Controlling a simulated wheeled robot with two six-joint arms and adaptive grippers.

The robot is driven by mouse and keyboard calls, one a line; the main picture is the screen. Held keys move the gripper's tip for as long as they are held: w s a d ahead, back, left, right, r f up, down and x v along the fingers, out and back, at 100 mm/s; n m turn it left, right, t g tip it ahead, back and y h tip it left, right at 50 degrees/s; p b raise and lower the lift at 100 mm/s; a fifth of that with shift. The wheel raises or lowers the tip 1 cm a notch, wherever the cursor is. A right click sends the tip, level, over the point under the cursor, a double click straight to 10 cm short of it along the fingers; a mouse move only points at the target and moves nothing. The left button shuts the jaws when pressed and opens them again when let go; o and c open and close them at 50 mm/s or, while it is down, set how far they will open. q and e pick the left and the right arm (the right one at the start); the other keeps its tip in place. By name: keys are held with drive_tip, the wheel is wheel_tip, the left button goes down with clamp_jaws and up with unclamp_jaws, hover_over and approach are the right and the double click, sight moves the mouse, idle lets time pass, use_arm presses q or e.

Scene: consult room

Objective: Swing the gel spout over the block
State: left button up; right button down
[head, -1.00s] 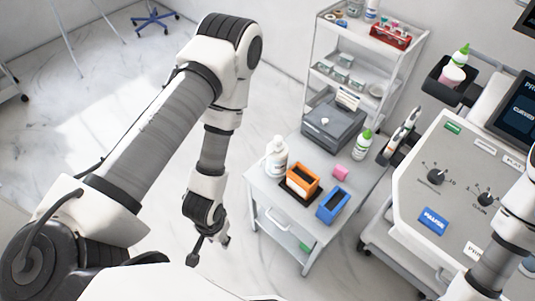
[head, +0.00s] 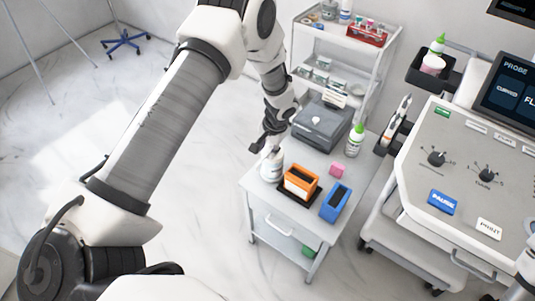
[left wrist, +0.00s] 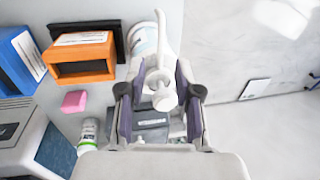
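In the left wrist view, the white spout (left wrist: 160,38) points to the top of the picture, past the bottle's body (left wrist: 143,40). My left gripper (left wrist: 158,105) is open, its purple pads on either side of the pump head. The pink block (head: 336,171) lies on the table right of the bottle; it also shows in the left wrist view (left wrist: 73,101), and the spout is not over it.
An orange box (head: 300,181) and a blue box (head: 335,202) stand beside the bottle. A grey device (head: 322,124) and a green-capped bottle (head: 355,140) are behind the block. The ultrasound console (head: 465,165) stands to the right.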

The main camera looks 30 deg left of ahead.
sight(265, 157)
use_arm(q)
drive_tip(key=f, duration=0.2)
drive_tip(key=shift+a+f, duration=0.3)
drive_tip(key=shift+a, duration=0.05)
drive_tip(key=shift+f, duration=0.3)
clamp_jaws()
